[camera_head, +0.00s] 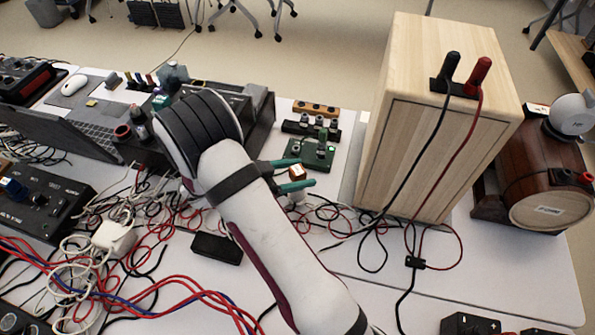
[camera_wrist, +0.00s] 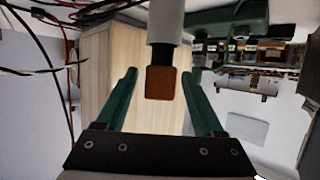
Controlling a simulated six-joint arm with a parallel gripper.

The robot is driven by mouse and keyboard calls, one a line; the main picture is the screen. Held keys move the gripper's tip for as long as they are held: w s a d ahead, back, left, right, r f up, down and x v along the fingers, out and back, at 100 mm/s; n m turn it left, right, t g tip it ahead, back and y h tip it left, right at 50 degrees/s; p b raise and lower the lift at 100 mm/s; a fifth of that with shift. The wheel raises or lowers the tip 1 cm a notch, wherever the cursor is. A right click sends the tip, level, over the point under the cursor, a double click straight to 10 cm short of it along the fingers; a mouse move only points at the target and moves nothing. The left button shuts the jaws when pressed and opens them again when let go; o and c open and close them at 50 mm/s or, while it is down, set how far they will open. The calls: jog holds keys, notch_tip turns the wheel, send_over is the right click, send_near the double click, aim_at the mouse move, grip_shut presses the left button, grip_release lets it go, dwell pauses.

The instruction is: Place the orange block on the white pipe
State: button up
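The orange block (camera_wrist: 160,82), brownish orange, is between the two teal fingers of my gripper (camera_wrist: 158,78) in the wrist view. A gap shows on each side of it, so the fingers are open and not closed on it. The wrist view looks upside down. A white pipe (camera_wrist: 165,22) with a dark stretch between it and the block lines up with the block. In the head view, my gripper (camera_head: 296,176) is around the small orange block (camera_head: 297,173), and the white pipe (camera_head: 297,197) is just below it. Whether block and pipe touch is unclear.
A tall wooden speaker (camera_head: 400,150) with black and red plugs stands right of my gripper. A green board (camera_head: 315,152) lies behind it. Red, black and white cables tangle across the table. A black box (camera_head: 217,248) lies in front; a laptop (camera_head: 65,130) is at left.

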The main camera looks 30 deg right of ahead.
jog(key=shift+a+r, duration=0.25)
jog(key=shift+a, duration=0.05)
jog(key=v, duration=1.1)
jog(key=s+d+r+n+g+y, duration=0.25)
jog(key=s+r+y, duration=0.3)
jog(key=s, duration=0.55)
jog(key=s+a+r+n+t+y, duration=0.1)
jog(key=s+a+n+t+y, duration=0.1)
jog(key=s+a+n+y, duration=0.6)
jog(key=s+n+y, duration=0.1)
jog(key=s+n, duration=0.1)
jog(key=s, duration=0.3)
jog(key=shift+s+a+r+y, duration=0.15)
jog(key=shift+a+r+y, duration=0.1)
jog(key=shift+r+y, duration=0.15)
